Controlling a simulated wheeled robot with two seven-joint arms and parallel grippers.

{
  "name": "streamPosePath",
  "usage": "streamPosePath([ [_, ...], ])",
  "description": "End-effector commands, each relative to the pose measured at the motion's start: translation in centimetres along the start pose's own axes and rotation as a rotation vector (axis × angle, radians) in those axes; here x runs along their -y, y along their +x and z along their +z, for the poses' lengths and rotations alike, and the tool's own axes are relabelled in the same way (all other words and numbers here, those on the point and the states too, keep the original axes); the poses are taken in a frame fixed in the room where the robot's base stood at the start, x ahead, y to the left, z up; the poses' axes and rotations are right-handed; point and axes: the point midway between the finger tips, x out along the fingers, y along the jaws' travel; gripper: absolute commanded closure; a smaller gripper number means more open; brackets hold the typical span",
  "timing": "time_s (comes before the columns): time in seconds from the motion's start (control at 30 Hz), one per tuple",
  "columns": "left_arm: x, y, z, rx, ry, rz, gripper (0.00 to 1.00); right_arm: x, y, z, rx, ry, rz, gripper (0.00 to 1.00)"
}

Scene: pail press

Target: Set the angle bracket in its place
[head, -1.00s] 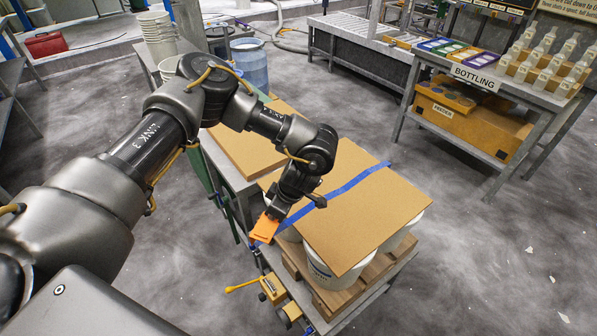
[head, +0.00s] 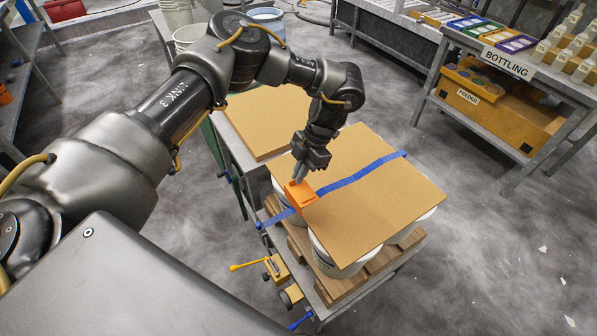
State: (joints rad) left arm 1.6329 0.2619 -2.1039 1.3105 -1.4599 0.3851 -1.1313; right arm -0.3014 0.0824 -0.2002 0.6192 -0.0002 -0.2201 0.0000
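The orange angle bracket (head: 301,196) is at the near left edge of the cardboard sheet (head: 385,205) on top of the white pails (head: 343,262). My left gripper (head: 299,172) is right above the bracket, its fingers shut on the bracket's upper part. The blue strap (head: 362,172) runs across the sheet to the bracket and shows again beyond the edge, down to the left. I cannot tell whether the strap passes over or under the bracket, nor whether the bracket rests fully on the edge. My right gripper is not in view.
The pails stand on a wooden pallet (head: 345,288) on a bench. A yellow-handled tensioner (head: 275,267) is at the bench's near side. Another cardboard sheet (head: 265,120) lies behind, near my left arm. The bottling table (head: 508,62) stands apart at the right, with open floor between.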

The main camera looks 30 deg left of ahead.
Motion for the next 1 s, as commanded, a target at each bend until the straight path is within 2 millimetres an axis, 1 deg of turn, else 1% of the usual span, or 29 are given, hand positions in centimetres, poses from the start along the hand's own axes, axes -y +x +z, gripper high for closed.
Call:
streamPosePath([
  [0.03, 0.0, 0.6, 0.2, -0.001, 0.000, -0.001, 1.00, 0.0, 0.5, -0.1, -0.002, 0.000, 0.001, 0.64],
  [0.27, 0.0, 2.5, 1.0, -0.001, 0.000, 0.000, 1.00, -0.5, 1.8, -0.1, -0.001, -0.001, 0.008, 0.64],
  [0.4, 0.0, 3.6, 1.5, -0.001, 0.000, 0.000, 1.00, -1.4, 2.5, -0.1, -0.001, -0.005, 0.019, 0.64],
  [0.5, 0.0, 4.2, 1.7, -0.001, 0.000, 0.000, 1.00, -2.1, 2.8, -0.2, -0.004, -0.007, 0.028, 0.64],
  [0.7, 0.0, 4.1, 1.7, 0.000, 0.001, 0.000, 1.00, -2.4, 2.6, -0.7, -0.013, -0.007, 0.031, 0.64],
  [1.0, -0.1, 4.1, 1.7, 0.000, 0.000, 0.001, 1.00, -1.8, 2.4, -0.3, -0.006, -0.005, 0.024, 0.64],
])
